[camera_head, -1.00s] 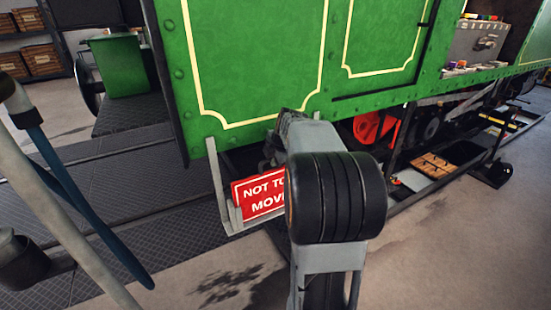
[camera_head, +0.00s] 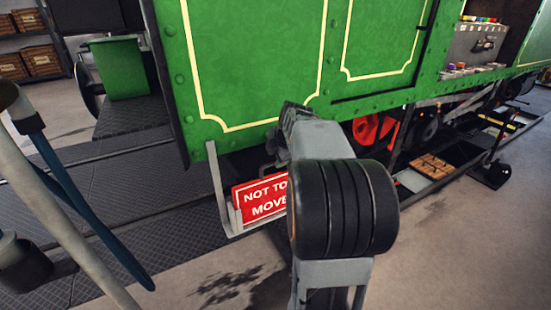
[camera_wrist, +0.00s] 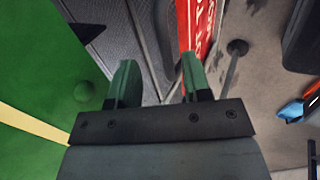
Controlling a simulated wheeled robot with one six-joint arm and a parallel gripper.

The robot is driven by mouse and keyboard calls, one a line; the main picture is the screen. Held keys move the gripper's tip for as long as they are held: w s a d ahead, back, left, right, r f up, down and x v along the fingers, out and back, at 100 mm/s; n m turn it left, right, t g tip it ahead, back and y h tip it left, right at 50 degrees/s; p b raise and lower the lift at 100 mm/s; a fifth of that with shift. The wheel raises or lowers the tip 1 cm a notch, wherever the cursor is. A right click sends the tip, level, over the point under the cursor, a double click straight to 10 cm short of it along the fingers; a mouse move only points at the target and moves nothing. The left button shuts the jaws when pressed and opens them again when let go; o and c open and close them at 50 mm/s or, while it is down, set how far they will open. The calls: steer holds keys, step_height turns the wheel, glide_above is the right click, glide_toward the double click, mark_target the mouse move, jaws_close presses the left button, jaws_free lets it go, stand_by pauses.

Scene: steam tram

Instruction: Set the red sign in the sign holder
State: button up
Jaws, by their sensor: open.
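The red sign (camera_head: 260,200) has white lettering, of which "NOT TO MOVE" shows; my arm covers its right part. It stands upright in the grey sign holder (camera_head: 229,221) low on the green tram's side. In the wrist view the red sign (camera_wrist: 200,25) runs along the top, just beyond the right finger. My gripper (camera_wrist: 158,80) is open, with nothing seen between its two fingers. In the head view my arm hides the fingertips. I cannot tell whether the right finger touches the sign.
The green tram side (camera_head: 260,60) is close on the left of my gripper in the wrist view. A wooden block tray (camera_head: 432,166) and a toolbox (camera_head: 476,40) are to the right. A blue object (camera_wrist: 291,110) lies at the wrist view's right. Open floor lies in front.

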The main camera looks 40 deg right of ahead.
steer(key=p+v, duration=0.2)
steer(key=v, duration=0.8)
steer(key=shift+r, duration=0.15)
steer(key=s+a+r+m+p, duration=0.3)
steer(key=a+r+m+p, duration=0.1)
steer(key=a+p, duration=0.3)
steer(key=s+a+r+m+g+p, duration=0.1)
steer(key=s+a+r+m+p, duration=0.3)
steer(key=a+m+p, duration=0.3)
steer(key=s+a+r+m+g+p, duration=0.1)
steer(key=s+a+r+m+p, duration=0.3)
steer(key=a+p, duration=0.4)
step_height(320, 180, up, 2)
steer(key=m+p, duration=0.1)
steer(key=p, duration=0.4)
steer(key=shift+s+a+y+p, duration=0.25)
steer(key=shift+a+y+p, duration=0.05)
steer(key=shift+y+p, duration=0.1)
steer(key=shift+a+r, duration=0.1)
steer(key=shift+r, duration=0.05)
